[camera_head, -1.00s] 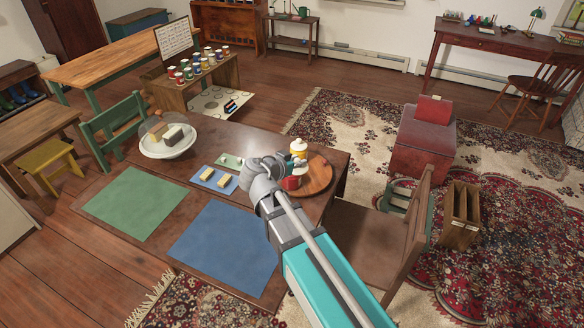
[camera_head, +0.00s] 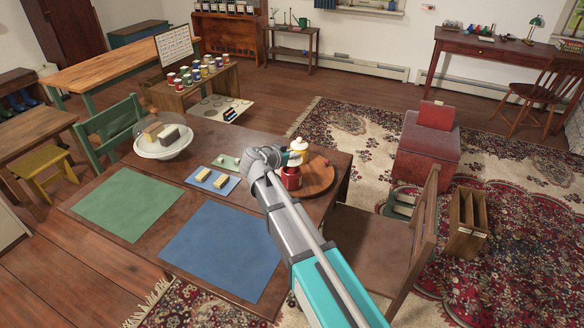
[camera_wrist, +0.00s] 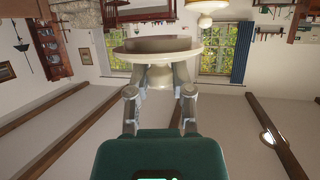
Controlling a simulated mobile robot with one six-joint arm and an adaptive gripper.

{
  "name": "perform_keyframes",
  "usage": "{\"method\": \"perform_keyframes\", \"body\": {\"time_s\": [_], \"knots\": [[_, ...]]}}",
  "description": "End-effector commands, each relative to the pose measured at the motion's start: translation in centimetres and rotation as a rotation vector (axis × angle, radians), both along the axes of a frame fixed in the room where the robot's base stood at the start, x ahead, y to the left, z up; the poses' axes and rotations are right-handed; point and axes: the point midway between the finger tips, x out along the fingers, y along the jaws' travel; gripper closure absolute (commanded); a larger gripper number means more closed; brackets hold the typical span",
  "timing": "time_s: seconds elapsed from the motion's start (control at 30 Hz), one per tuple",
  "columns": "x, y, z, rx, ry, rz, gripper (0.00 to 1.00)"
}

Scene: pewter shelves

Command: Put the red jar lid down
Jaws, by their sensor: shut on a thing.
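My gripper (camera_wrist: 158,82) is shut on the knob of a round cream lid (camera_wrist: 178,54), the jar lid. The wrist view is upside down; the lid has a brown part on the side away from the knob, and no jar touches it there. In the head view my gripper (camera_head: 287,155) is over the round wooden board, close above the red jar (camera_head: 291,180). The lid is small and partly hidden there, so its exact gap to the jar cannot be told. A yellow jar (camera_head: 303,154) with a pale top stands just behind the red jar.
The round wooden board (camera_head: 318,182) lies at the table's right end. Left of it are a blue mat with yellow blocks (camera_head: 212,181), a covered white dish (camera_head: 162,150), and large green (camera_head: 127,205) and blue (camera_head: 225,247) mats. A chair (camera_head: 385,245) stands at the right.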

Motion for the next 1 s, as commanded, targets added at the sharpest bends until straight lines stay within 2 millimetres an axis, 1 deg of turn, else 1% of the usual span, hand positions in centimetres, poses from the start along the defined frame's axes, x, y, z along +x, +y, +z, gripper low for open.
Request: {"method": "perform_keyframes", "body": {"time_s": [0.03,0.53,0.73,1.0], "knots": [[0.2,0.1,-0.4,0.000,0.000,0.000,1.00],[0.5,0.1,-0.6,0.000,0.000,0.000,1.00],[1.3,0.3,-1.9,0.000,0.000,0.000,1.00],[1.1,0.2,-3.8,0.000,0.000,0.001,1.00]]}}
